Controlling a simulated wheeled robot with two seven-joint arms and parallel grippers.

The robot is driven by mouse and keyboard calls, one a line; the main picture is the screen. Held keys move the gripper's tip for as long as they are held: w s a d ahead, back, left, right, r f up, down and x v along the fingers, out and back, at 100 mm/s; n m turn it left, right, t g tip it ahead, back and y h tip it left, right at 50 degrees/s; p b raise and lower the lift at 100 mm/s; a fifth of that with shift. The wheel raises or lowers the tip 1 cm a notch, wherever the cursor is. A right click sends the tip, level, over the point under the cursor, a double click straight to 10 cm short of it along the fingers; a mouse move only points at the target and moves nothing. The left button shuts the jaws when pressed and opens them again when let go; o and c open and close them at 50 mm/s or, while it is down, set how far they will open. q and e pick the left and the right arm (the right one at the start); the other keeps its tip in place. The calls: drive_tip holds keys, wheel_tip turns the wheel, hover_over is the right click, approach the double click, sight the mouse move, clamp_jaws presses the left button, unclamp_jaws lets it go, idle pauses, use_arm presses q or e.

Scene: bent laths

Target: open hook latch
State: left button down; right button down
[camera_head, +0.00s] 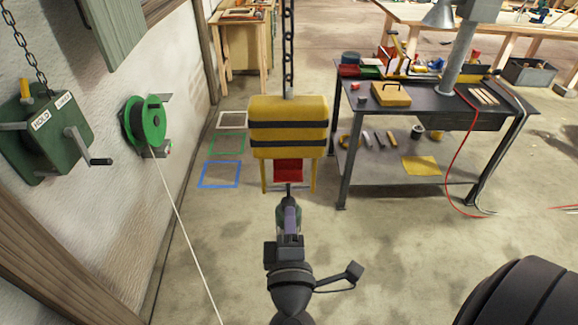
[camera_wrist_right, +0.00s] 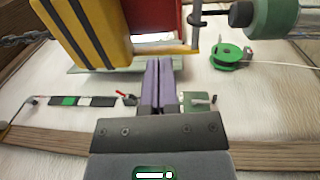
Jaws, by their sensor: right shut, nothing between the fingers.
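A yellow block with black stripes (camera_head: 288,127) hangs on a chain in the middle of the head view, with a red part (camera_head: 288,170) under it. A thin dark rod (camera_head: 288,189) runs down from it to a green body, mostly behind my right gripper (camera_head: 291,208). In the right wrist view the striped block (camera_wrist_right: 88,30) is at upper left, and the rod (camera_wrist_right: 212,17) leads to the green body (camera_wrist_right: 275,18) at the top right edge. My right gripper's purple fingers (camera_wrist_right: 158,72) are shut and empty, apart from the rod. I cannot make out the hook's latch. My left gripper is not in view.
A green reel (camera_head: 145,122) with a pale cord and a green crank box (camera_head: 45,130) are on the left wall. A dark workbench (camera_head: 440,103) with tools stands at the right. The floor (camera_head: 390,250) in front of the bench looks clear.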

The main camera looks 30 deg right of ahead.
sight(289, 164)
drive_tip(key=p+x, duration=0.1)
drive_tip(key=x, duration=1)
drive_tip(key=shift+s+p, duration=0.1)
drive_tip(key=shift+p, duration=0.3)
drive_tip(key=shift+w+d+f+b, duration=0.3)
drive_tip(key=shift+w+f+b, duration=0.15)
drive_tip(key=shift+b, duration=0.6)
drive_tip(key=shift+w+d, duration=0.15)
drive_tip(key=shift+w, duration=0.05)
drive_tip(key=shift+w+r, duration=0.1)
drive_tip(key=shift+r, duration=0.05)
